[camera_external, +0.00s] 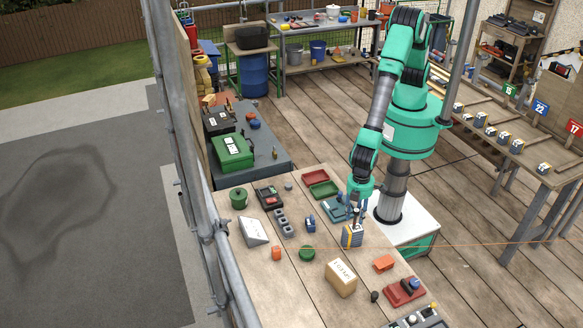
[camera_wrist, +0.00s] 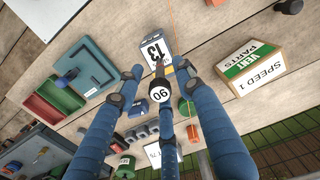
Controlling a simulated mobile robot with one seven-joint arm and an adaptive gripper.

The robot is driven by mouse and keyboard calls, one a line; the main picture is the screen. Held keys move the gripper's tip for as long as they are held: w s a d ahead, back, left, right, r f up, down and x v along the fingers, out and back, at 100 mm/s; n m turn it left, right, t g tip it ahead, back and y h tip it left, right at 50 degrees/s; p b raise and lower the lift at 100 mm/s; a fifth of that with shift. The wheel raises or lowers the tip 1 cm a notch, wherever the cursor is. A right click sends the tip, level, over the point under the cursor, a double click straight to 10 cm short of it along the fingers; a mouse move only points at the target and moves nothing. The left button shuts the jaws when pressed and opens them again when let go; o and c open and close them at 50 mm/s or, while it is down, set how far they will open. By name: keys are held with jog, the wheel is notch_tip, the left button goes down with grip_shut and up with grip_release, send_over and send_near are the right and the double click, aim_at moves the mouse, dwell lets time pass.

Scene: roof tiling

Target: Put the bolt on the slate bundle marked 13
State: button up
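The slate bundle marked 13 (camera_wrist: 153,50) lies just beyond my fingertips in the wrist view. In the outside view the grey bundle with yellow edging (camera_external: 352,237) sits on the wooden bench directly below my gripper (camera_external: 357,208). In the wrist view the blue fingers of my gripper (camera_wrist: 157,71) stand apart, their dark tips near the bundle's lower edge. I cannot make out the bolt, and the fingers hide part of the bundle.
A vent parts box (camera_wrist: 250,65) stands right of the bundle in the wrist view; the tan box (camera_external: 341,278) is in front in the outside view. Red (camera_external: 316,178) and green (camera_external: 324,189) trays lie behind. An orange line (camera_external: 470,244) crosses near the bundle.

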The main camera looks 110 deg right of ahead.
jog(key=shift+r, duration=0.1)
notch_tip(320, 180, up, 12)
jog(key=b, duration=0.1)
dwell(0.7)
dwell(0.5)
